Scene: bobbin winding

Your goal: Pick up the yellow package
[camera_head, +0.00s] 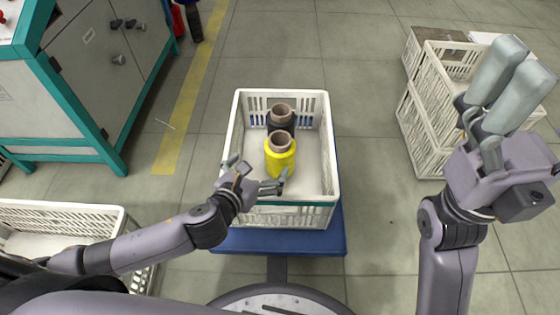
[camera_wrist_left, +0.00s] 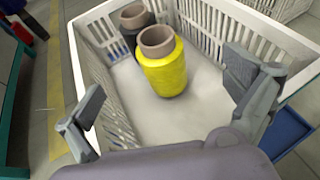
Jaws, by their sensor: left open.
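The yellow package (camera_head: 281,161) is a yellow wound spool with a brown core, standing upright in a white crate (camera_head: 333,165). In the left wrist view the yellow package (camera_wrist_left: 166,73) stands ahead, between the directions of the two fingers. My left gripper (camera_head: 257,173) is open and empty above the crate's near left part, on the near side of the package and apart from it. Its spread fingers also show in the left wrist view (camera_wrist_left: 168,98). My right gripper (camera_head: 505,85) is raised at the right, away from the crate; its finger opening is unclear.
A dark spool (camera_head: 281,116) with a brown core stands just behind the yellow one. The crate rests on a blue platform (camera_head: 290,243). Stacked white crates (camera_head: 425,125) stand at right, another crate (camera_head: 65,210) at lower left. A teal-framed machine (camera_head: 90,75) is at upper left.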

